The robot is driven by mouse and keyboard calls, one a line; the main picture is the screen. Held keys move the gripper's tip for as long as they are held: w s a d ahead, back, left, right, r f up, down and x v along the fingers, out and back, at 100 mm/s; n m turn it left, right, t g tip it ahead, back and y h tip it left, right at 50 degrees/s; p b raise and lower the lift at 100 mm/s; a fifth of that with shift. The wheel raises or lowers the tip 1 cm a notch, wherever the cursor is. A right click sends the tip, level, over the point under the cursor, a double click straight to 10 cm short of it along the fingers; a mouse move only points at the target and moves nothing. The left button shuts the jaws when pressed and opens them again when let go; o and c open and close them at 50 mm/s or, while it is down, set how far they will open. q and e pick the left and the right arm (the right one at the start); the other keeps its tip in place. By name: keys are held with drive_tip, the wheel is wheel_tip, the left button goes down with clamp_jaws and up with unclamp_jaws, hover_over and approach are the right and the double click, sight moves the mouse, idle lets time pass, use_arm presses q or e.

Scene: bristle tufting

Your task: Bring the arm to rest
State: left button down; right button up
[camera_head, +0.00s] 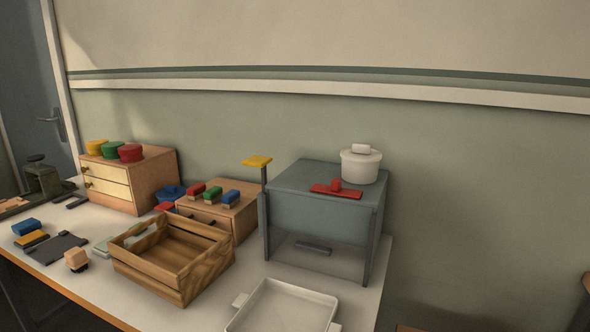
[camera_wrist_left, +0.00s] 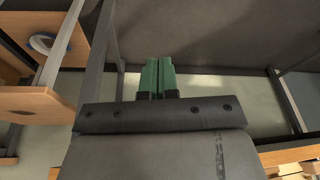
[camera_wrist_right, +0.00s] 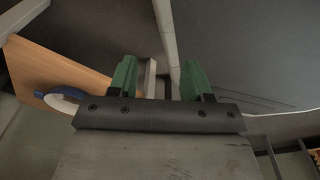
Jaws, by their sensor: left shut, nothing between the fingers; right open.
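Neither gripper nor arm shows in the head view. In the left wrist view my left gripper (camera_wrist_left: 159,78) has its two green fingers together with nothing between them. In the right wrist view my right gripper (camera_wrist_right: 159,80) has its green fingers spread apart, and no object is held between them. Both grippers are clear of the tabletop objects seen in the head view.
The white table (camera_head: 205,307) holds a wooden crate (camera_head: 190,272), a white tray (camera_head: 290,310), a grey-blue box (camera_head: 320,215) with a white pot (camera_head: 361,166), a drawer cabinet (camera_head: 140,185) and several colored blocks. Grey bars (camera_wrist_left: 103,50) stand near my left gripper.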

use_arm(q)
drive_tip(key=s+a+f+g+p, duration=0.1)
drive_tip(key=s+f+p, duration=0.35)
drive_tip(key=f, duration=0.65)
drive_tip(key=s+f+g+p, duration=0.1)
drive_tip(key=s+f+p, duration=0.3)
drive_tip(key=f, duration=0.6)
drive_tip(key=s+a+f, duration=0.2)
drive_tip(key=s+f, duration=0.2)
drive_tip(key=s, duration=0.6)
drive_tip(key=shift+p, duration=0.45)
use_arm(e)
drive_tip(key=s+r, duration=0.4)
drive_tip(key=r, duration=0.4)
drive_tip(key=shift+d, duration=0.4)
